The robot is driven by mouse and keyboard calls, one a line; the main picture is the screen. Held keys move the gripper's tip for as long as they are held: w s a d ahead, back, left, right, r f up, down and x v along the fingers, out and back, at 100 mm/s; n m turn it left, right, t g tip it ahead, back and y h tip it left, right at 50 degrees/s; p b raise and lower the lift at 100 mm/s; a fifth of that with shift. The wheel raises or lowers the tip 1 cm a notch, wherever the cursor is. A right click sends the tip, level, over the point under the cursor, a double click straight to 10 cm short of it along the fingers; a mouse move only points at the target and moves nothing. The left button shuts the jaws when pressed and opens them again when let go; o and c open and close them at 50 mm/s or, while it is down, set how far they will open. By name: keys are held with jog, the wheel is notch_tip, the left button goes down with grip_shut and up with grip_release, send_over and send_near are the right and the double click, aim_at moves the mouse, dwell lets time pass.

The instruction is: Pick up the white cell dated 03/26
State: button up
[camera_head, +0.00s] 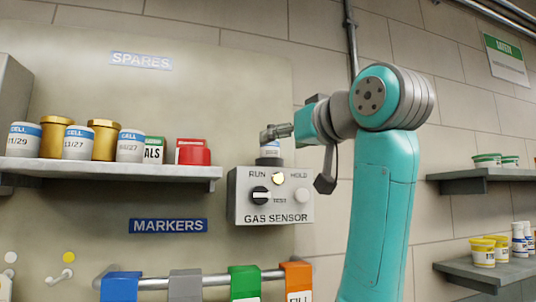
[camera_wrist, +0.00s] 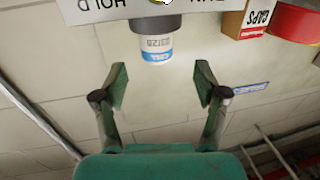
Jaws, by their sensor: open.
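A white cell with a blue band (camera_head: 270,148) stands upright in the dark socket on top of the gas sensor (camera_head: 270,196). It also shows upside down in the wrist view (camera_wrist: 157,52), where its date is too small to read surely. My gripper (camera_head: 278,132) is at the cell's top in the head view. In the wrist view my gripper (camera_wrist: 161,84) is open and empty, with the cell beyond the fingertips and between their lines. Three more white cells (camera_head: 24,140), (camera_head: 77,143), (camera_head: 130,146) stand on the shelf; their dates look like 11/29, 11/27 and 03/27 or 06/27.
Gold cans (camera_head: 54,137) stand between the shelf cells. Below the sensor is a rail (camera_head: 215,279) with coloured tags. Right-hand shelves (camera_head: 480,172) hold tubs.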

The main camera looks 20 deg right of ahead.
aim_at(275, 144)
jog(key=shift+w+a, duration=0.25)
jog(key=shift+w, duration=1.55)
jog(key=shift+w+a, duration=0.2)
jog(key=shift+w, duration=1.55)
jog(key=c, duration=1.3)
jog(key=shift+o, duration=0.2)
